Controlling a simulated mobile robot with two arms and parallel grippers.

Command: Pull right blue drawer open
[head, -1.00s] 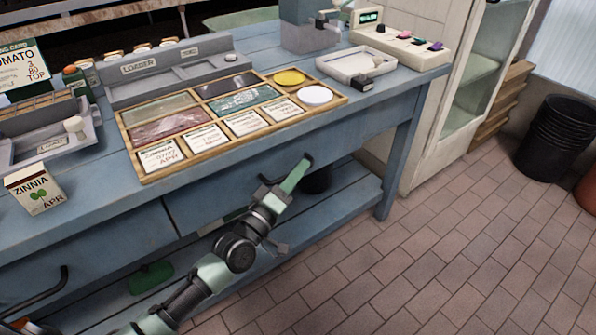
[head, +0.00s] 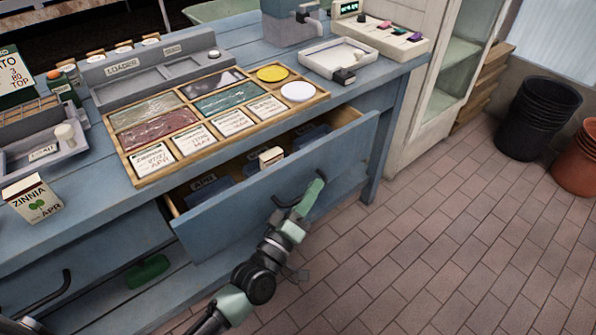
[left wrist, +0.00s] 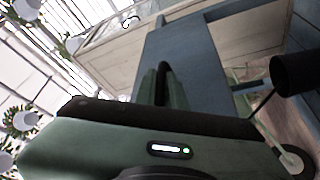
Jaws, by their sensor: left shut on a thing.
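The right blue drawer (head: 245,215) is pulled out from under the blue bench, with its front panel standing clear of the bench edge. Its dark curved handle (head: 283,203) is on the front panel. My left gripper (head: 309,193) is shut on this handle, in front of the drawer. In the left wrist view, my gripper's fingers (left wrist: 163,88) close around the dark handle against the blue panel (left wrist: 200,60). Inside the drawer are blue bins with labels and a small cream packet (head: 271,157). My right gripper is not in view.
A wooden tray (head: 200,158) with seed packets and coloured dishes lies on the bench above. A zinnia box (head: 33,197) stands near the front edge. Another drawer handle (head: 45,291) is at lower left. Tiled floor (head: 420,240) at right is clear; black buckets (head: 542,115) stand beyond.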

